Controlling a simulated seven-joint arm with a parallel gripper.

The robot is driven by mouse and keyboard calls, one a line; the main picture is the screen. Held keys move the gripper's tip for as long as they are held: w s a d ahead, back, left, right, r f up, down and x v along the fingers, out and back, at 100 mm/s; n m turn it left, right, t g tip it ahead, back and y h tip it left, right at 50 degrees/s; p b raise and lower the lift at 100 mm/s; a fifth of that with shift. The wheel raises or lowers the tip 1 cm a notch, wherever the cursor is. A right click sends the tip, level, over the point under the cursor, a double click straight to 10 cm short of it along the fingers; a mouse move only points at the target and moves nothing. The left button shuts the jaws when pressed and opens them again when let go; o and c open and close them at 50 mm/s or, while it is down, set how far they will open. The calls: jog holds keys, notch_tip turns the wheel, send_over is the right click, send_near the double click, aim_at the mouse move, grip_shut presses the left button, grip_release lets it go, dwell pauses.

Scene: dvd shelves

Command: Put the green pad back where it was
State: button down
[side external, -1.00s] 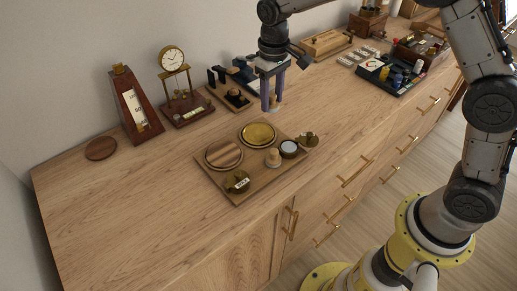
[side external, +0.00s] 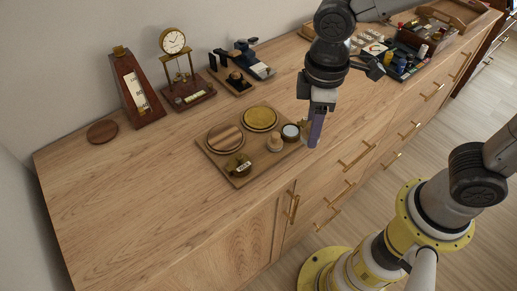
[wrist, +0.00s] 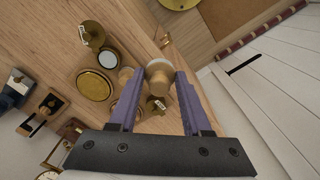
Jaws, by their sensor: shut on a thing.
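My gripper (side external: 314,143) hangs at the right edge of a wooden tray (side external: 208,160), pointing down. In the wrist view its purple fingers (wrist: 155,90) are shut on a small wooden knob-shaped piece (wrist: 159,80) with a pale end. The held piece is hidden in the side view. The tray holds a striped wooden disc (side external: 225,138), a brass disc (side external: 260,118), another wooden knob (side external: 275,143), a dark round pot with a white top (side external: 290,132) and a labelled brass piece (side external: 238,165). I cannot make out a green pad.
A metronome-like wooden piece (side external: 135,90), a brass clock (side external: 174,42) and a dark stand (side external: 232,78) line the wall. A brown disc (side external: 102,132) lies at left. A dark tray (side external: 403,65) and a wooden box (side external: 430,38) are at far right. The left front counter is clear.

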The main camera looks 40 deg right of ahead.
jog(key=w+a+f, duration=0.3)
jog(key=w, duration=0.2)
send_over(259, 157)
jog(key=f, duration=0.4)
jog(key=shift+s+d+f, duration=0.2)
jog(key=shift+s+f, duration=0.1)
jog(key=shift+s, duration=0.1)
jog(key=shift+w+a+f, duration=0.25)
jog(key=shift+w+f, duration=0.2)
jog(key=shift+f, duration=1.65)
jog(key=shift+f, duration=0.1)
jog(key=shift+c, duration=1.8)
grip_release()
jog(key=shift+f, duration=0.1)
notch_tip(259, 157, up, 12)
jog(key=shift+r, duration=0.25)
